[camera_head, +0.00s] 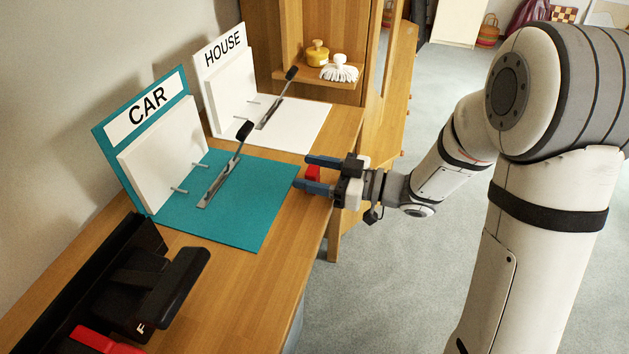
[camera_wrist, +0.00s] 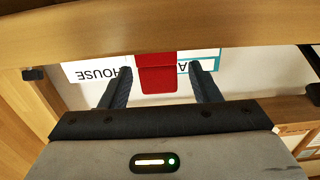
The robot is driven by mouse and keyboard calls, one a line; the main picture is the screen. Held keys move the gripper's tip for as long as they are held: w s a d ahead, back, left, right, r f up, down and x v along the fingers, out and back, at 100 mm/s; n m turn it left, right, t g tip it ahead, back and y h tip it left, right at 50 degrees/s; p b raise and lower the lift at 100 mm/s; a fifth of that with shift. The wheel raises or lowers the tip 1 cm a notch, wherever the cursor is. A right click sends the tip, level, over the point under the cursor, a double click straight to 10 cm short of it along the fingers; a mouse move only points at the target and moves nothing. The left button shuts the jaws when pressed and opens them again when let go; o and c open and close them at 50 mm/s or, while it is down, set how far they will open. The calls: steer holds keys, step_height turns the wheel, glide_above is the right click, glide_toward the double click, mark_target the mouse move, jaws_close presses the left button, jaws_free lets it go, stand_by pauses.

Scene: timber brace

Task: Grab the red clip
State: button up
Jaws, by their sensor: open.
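The red clip (camera_head: 313,173) is at the right edge of the wooden table, near the far right corner of the teal CAR board. My gripper (camera_head: 302,172) is open at that edge, with its dark blue fingers on either side of the clip. In the wrist view the red clip (camera_wrist: 157,78) lies between the two spread fingers (camera_wrist: 160,70), against the wooden edge. Gaps show between the clip and both fingers there. In the head view the clip is partly hidden by the gripper.
The teal CAR board (camera_head: 240,225) and white HOUSE board (camera_head: 310,125) each carry a lever with a black handle. A black device (camera_head: 150,290) and another red piece (camera_head: 100,341) are at the near left. A wooden shelf (camera_head: 290,75) stands behind. Open floor (camera_head: 400,270) lies right of the table.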

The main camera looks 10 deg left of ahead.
steer(key=shift+w+a, duration=0.1)
steer(key=shift+a, duration=0.95)
steer(key=c, duration=1)
